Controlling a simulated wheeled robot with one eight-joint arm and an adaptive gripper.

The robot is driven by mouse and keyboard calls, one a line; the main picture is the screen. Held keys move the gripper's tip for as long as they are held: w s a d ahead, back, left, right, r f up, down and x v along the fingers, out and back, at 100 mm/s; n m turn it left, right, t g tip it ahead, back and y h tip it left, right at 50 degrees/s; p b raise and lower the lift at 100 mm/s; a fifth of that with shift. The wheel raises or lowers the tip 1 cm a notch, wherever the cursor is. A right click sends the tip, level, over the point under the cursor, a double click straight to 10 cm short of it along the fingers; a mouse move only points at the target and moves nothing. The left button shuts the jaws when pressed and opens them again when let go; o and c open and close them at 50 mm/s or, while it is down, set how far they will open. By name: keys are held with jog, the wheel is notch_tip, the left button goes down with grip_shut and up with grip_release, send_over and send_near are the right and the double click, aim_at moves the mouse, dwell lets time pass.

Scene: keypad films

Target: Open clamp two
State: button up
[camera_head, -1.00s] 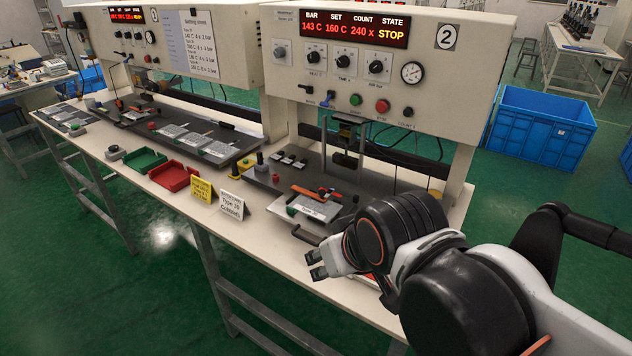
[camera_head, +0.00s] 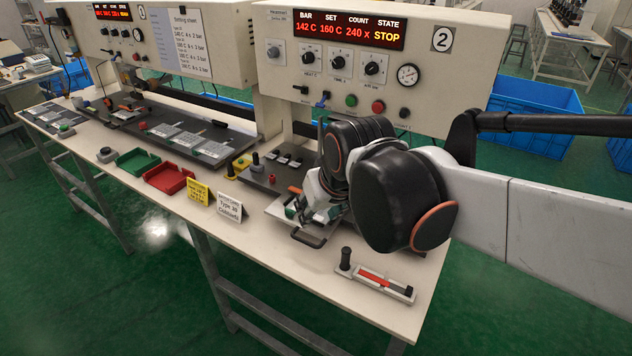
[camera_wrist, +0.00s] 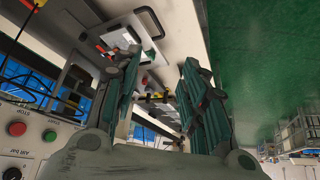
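Station 2 is the cream machine (camera_head: 375,70) with a "2" plate and a red display reading 142 C, 160 C, 240 x, STOP. Its fixture plate lies on the bench below, with a black loop handle (camera_head: 308,237) at its front edge. In the wrist view the pale plate (camera_wrist: 128,38) shows with an orange-red clamp part (camera_wrist: 103,48) by its edge. Whether that clamp is open or shut I cannot tell. My gripper (camera_head: 298,210) is over the fixture and hides much of it. In the wrist view its two green-padded fingers (camera_wrist: 165,75) are apart, with nothing held between them.
A white block with a red bar and black knob (camera_head: 375,280) lies at the front right of the bench. Yellow (camera_head: 197,193) and white (camera_head: 230,207) cards and red (camera_head: 165,178) and green (camera_head: 137,161) trays stand left. Bare bench top (camera_head: 280,250) lies in front of the fixture.

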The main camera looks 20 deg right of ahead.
jog(key=w+d+f+m+g+p, duration=0.1)
jog(key=w+d+f+p, duration=0.15)
jog(key=w+d, duration=0.45)
jog(key=w+d+f+m+g+p, duration=0.1)
jog(key=w+d+p, duration=0.3)
jog(key=w, duration=0.7)
jog(key=shift+h, duration=0.3)
jog(key=b+x, duration=0.3)
jog(key=x, duration=1)
jog(key=shift+w+a+f+b, duration=0.15)
jog(key=shift+w+f+b, duration=0.15)
jog(key=shift+c, duration=0.5)
grip_shut()
